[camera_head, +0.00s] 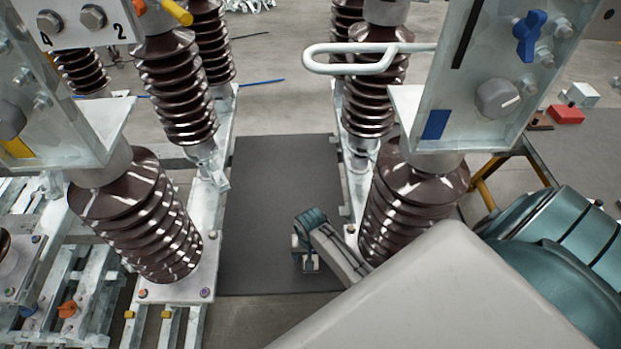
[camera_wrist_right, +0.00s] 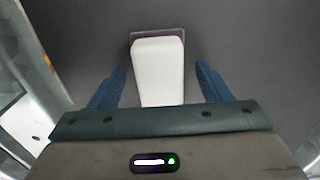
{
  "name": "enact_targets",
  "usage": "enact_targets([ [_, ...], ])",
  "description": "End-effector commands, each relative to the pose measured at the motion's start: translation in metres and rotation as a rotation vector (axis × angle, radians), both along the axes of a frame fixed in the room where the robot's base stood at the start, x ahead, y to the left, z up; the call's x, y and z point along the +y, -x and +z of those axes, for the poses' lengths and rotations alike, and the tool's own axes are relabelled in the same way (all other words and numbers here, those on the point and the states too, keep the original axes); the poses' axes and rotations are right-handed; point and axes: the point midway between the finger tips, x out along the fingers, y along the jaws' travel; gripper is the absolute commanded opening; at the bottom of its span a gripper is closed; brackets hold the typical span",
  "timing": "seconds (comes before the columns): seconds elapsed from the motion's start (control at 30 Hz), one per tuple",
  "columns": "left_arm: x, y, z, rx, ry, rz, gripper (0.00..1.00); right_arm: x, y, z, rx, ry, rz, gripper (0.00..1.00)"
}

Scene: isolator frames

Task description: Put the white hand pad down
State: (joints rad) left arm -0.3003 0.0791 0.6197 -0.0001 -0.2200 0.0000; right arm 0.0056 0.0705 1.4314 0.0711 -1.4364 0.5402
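The white hand pad (camera_wrist_right: 157,72) shows in the right wrist view as a pale rounded block with a darker edge at its far end. It appears to rest on the dark grey mat (camera_head: 285,170). My right gripper (camera_wrist_right: 160,84) has its two blue fingers spread, one on each side of the pad, with a gap on both sides. The pad's near end is hidden by the gripper body. In the head view my right gripper (camera_head: 306,262) is low over the mat's right side, and the pad cannot be made out clearly there. My left gripper is out of view.
Ribbed brown insulators stand left (camera_head: 140,215) and right (camera_head: 412,195) of the mat, on metal rails. The right one is close to my right arm. A white looped bar (camera_head: 350,60) juts out above the mat's far end. The mat's middle and left are clear.

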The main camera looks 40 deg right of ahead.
Motion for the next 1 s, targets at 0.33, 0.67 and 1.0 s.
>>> enact_targets([
  [0.33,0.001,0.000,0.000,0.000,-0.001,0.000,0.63,0.000,0.000,0.004,0.000,0.000,0.000,0.71],
  [0.67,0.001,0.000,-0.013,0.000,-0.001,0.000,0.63,0.000,-0.001,0.058,-0.004,0.000,0.001,0.71],
  [1.0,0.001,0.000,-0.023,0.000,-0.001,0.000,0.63,0.000,-0.001,0.115,-0.002,0.000,0.000,0.71],
])
